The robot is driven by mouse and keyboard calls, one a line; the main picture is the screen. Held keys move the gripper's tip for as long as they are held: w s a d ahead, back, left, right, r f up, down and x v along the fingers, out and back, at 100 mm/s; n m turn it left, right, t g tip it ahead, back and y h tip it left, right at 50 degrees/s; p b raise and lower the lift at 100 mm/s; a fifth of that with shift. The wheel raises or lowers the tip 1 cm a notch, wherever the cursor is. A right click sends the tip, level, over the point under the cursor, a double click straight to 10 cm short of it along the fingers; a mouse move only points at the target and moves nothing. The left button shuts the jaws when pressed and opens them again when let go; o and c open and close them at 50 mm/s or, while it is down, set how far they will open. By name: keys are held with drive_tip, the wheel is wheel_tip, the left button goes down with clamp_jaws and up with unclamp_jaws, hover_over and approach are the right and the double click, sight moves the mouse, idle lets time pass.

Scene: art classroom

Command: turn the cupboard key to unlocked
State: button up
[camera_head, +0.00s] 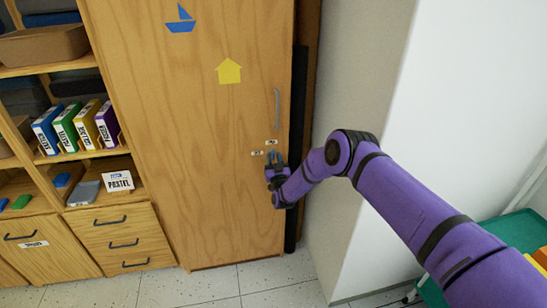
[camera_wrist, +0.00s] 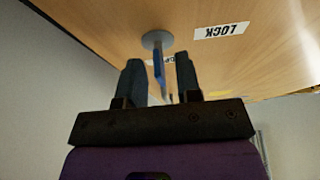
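The tall wooden cupboard door (camera_head: 200,130) fills the middle of the head view. The blue key (camera_wrist: 159,66) stands out from a round grey lock plate (camera_wrist: 157,40) in the wrist view and appears nearly edge-on. My gripper (camera_wrist: 161,70) is open, with one dark finger on each side of the key and a visible gap on both sides. In the head view my gripper (camera_head: 275,160) is at the lock, which it mostly hides. A LOCK label (camera_wrist: 221,31) is beside the lock plate, upside down in the wrist view. Another label is partly hidden behind the key.
The door's vertical handle (camera_head: 277,108) is above the lock. Two small white labels, one above (camera_head: 272,142) and one left (camera_head: 257,153), are near my gripper. Open shelves (camera_head: 75,155) stand left. A pale wall (camera_head: 440,110) and green container (camera_head: 515,235) are right.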

drive_tip(key=v, duration=0.9)
drive_tip(key=shift+s+f, duration=0.2)
drive_tip(key=shift+s, duration=0.05)
